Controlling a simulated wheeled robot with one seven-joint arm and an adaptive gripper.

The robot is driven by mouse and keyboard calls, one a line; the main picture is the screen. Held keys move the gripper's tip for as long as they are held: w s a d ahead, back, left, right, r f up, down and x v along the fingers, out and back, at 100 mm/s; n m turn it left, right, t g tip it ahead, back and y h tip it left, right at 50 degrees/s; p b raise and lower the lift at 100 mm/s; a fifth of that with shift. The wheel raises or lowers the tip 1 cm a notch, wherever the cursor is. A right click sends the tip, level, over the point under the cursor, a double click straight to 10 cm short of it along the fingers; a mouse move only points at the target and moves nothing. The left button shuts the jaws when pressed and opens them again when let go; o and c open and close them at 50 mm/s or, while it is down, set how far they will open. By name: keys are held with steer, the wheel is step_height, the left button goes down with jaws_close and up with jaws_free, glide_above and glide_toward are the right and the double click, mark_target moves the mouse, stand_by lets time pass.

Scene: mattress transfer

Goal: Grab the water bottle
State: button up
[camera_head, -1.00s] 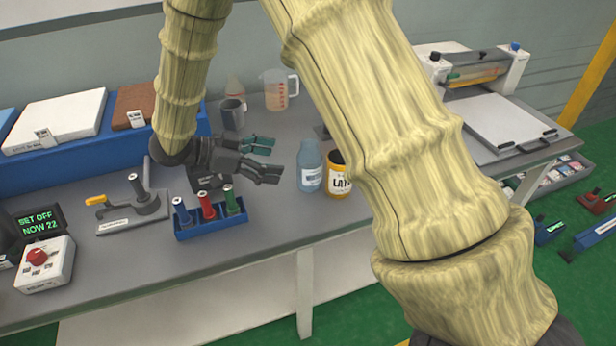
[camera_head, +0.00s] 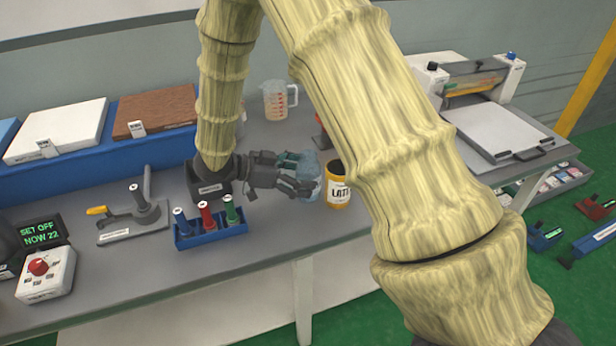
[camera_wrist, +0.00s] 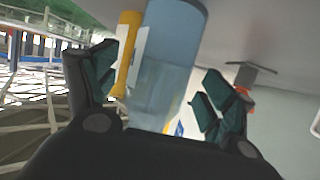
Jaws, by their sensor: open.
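The water bottle (camera_head: 308,186) is translucent blue and stands on the grey bench, partly hidden by my gripper in the head view. My gripper (camera_head: 306,174) reaches it from the left, with its fingers around the bottle's sides. In the wrist view the bottle (camera_wrist: 168,65) fills the space between the two dark green finger pads of my open gripper (camera_wrist: 160,98). A gap shows between the right pad and the bottle. Contact at the left pad is hard to tell.
A yellow labelled mug (camera_head: 338,190) stands close to the bottle's right. A blue holder (camera_head: 212,238) with several coloured tubes stands in front of my gripper. A clear measuring jug (camera_head: 275,103) stands at the back. Bench space in front of the bottle is clear.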

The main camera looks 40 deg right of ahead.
steer(key=shift+x, duration=1)
steer(key=shift+c, duration=0.5)
steer(key=c, duration=1.2)
steer(key=shift+o, duration=0.2)
steer(key=shift+r, duration=0.2)
